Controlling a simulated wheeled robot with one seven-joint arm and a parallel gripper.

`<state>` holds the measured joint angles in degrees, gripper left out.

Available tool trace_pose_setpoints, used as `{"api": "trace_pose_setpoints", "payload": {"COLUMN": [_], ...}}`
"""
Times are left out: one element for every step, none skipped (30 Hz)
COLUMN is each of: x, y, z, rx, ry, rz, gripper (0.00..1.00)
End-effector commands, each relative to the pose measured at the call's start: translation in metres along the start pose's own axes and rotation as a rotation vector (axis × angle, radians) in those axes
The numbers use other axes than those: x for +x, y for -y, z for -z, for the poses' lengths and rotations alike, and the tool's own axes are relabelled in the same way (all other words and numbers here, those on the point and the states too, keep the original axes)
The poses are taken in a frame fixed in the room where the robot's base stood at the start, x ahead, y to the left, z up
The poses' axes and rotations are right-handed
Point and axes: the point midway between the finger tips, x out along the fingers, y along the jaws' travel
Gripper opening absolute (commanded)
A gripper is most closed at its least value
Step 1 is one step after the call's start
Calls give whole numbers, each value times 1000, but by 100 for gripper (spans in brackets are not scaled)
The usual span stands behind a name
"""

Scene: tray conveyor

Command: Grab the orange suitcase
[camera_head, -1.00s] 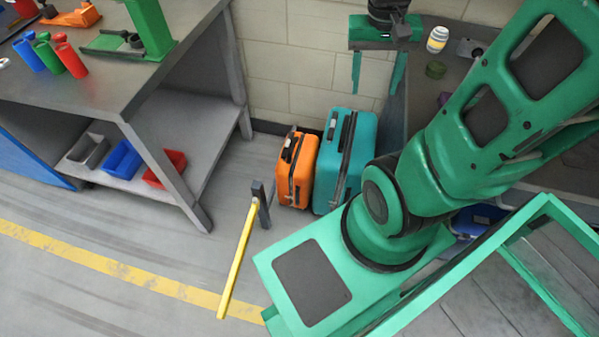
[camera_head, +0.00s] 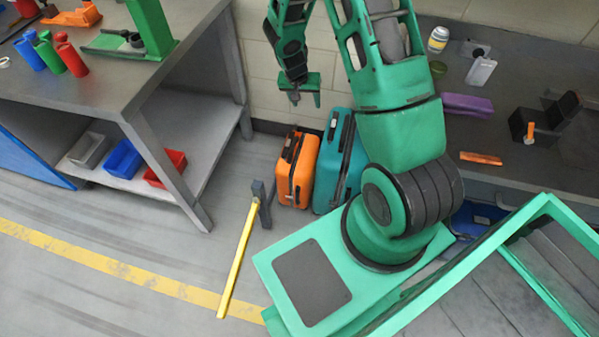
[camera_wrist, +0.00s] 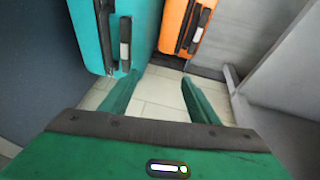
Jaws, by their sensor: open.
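The orange suitcase (camera_head: 297,168) stands upright on the floor against the wall, with a dark strip and handle along its top. A teal suitcase (camera_head: 341,165) stands close beside it on the right. My gripper (camera_head: 305,96) hangs above and behind the orange suitcase, near the wall. In the wrist view my gripper (camera_wrist: 157,92) is open and empty, its two green fingers apart over the floor. There the orange suitcase (camera_wrist: 176,22) shows at the top, ahead of the fingers, and the teal suitcase (camera_wrist: 128,35) is at the upper left. Neither suitcase is touched.
A grey workbench (camera_head: 105,95) with bottles and a lower shelf of bins stands at left. A yellow bar (camera_head: 238,258) on a grey post is in front of the suitcases. A dark counter (camera_head: 455,130) with several items is at right.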

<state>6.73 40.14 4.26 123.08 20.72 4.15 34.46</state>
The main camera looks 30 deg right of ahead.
Motion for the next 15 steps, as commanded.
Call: {"api": "trace_pose_setpoints", "payload": {"x": [22, 33, 48, 58, 69, 82, 91, 100, 111, 118, 124, 132, 137, 141, 145], "y": [12, 19, 28, 34, 39, 47, 52, 57, 63, 67, 70, 74, 77, 79, 81], "z": [-9, -13, -18, -23, -28, -34, -40, -45, -51, -55, -60, -65, -68, -71, -73], "rx": [2, 6, 12, 18, 22, 30, 34, 39, 47, 51, 55, 60, 64, 67, 71], "ry": [0, -4, -10, -13, -16, -21, -24, -25, -28, -30, -31, -34, -35, -36, -38], "rz": [7, 13, 23, 29, 35, 45, 52, 57, 66, 73, 77, 84, 88, 92, 96], "gripper": [56, 56, 56, 56, 56, 56, 56, 56, 56, 56, 56, 56, 56, 56, 56]}}
